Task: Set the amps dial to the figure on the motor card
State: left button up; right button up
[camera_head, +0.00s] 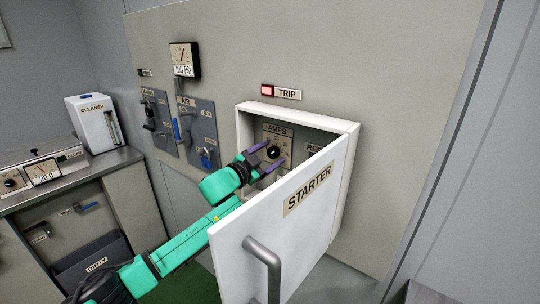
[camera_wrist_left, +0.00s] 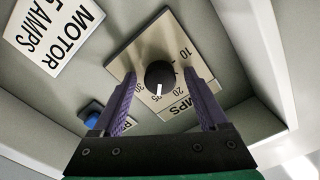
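The amps dial is a black round knob (camera_wrist_left: 160,74) with a white pointer mark, on a square plate (camera_wrist_left: 128,60) inside the starter cabinet. The knob also shows in the head view (camera_head: 273,152). The motor card (camera_wrist_left: 52,38) is on the same panel; it reads MOTOR and AMPS, with a figure ending in 5, its front cut off by the picture edge. My left gripper (camera_head: 265,158) is open, its purple fingers on either side of the knob. Contact cannot be told.
The white STARTER door (camera_head: 285,225) stands open in front, right of my left arm. A blue button (camera_wrist_left: 92,112) is beside the dial plate. The cabinet wall (camera_head: 242,132) surrounds the recess. A lit red TRIP lamp (camera_head: 267,90) is above. Levers and a counter are left.

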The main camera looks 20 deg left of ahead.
pick_arm(q)
jog(key=b+v, duration=0.6)
jog(key=v, duration=0.8)
jog(key=shift+s, duration=0.25)
